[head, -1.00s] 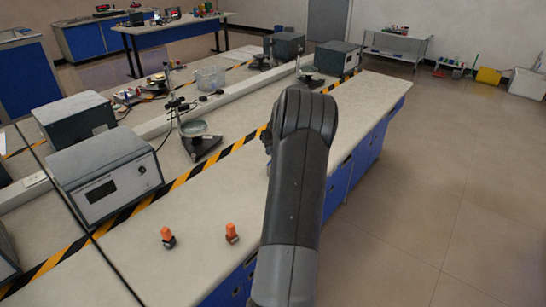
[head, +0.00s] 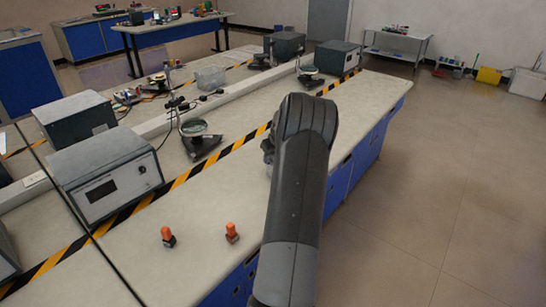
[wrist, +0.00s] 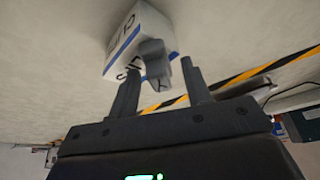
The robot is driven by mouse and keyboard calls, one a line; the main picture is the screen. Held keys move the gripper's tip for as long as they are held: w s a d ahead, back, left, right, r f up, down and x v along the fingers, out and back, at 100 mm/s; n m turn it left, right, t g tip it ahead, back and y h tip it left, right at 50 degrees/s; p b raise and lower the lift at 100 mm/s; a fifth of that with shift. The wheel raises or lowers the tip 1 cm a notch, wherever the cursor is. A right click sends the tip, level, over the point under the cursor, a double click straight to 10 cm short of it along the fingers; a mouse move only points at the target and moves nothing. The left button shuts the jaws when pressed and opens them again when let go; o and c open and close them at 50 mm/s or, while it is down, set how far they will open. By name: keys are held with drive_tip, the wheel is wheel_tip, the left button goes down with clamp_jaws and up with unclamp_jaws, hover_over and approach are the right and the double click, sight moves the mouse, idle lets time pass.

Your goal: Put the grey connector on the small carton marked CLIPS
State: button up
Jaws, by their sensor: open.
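In the wrist view, a small white carton (wrist: 122,40) with a blue stripe and partly visible dark lettering stands on the pale bench top. The grey connector (wrist: 153,60) overlaps the carton's face in this view and appears to rest on it. My gripper (wrist: 161,64) is open, with one finger on each side of the connector and a visible gap to each. In the head view, my arm hides the carton, the connector and most of my gripper.
A grey instrument box (head: 108,175) and a magnifier stand (head: 197,137) lie beyond the yellow-black tape (head: 187,174). The bench right of my arm is clear.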

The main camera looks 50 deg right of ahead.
drive_tip(key=shift+r, duration=0.1)
drive_tip(key=v, duration=1.2)
drive_tip(key=w+a+r+n, duration=0.1)
drive_tip(key=a+r, duration=0.3)
drive_tip(key=a, duration=0.7)
drive_tip(key=w+a+r+n, duration=0.1)
drive_tip(key=a+r, duration=0.4)
drive_tip(key=a, duration=0.6)
drive_tip(key=a+r, duration=0.4)
drive_tip(key=a, duration=0.7)
drive_tip(key=s+a+f+n+t+y, duration=0.1)
drive_tip(key=s+a+n, duration=0.1)
drive_tip(key=s+a, duration=1.7)
drive_tip(key=a, duration=0.3)
drive_tip(key=shift+s+a+f+t+y, duration=0.25)
drive_tip(key=shift+a+f+t+y, duration=0.05)
drive_tip(key=shift+a+f+y, duration=0.1)
drive_tip(key=shift+o, duration=0.2)
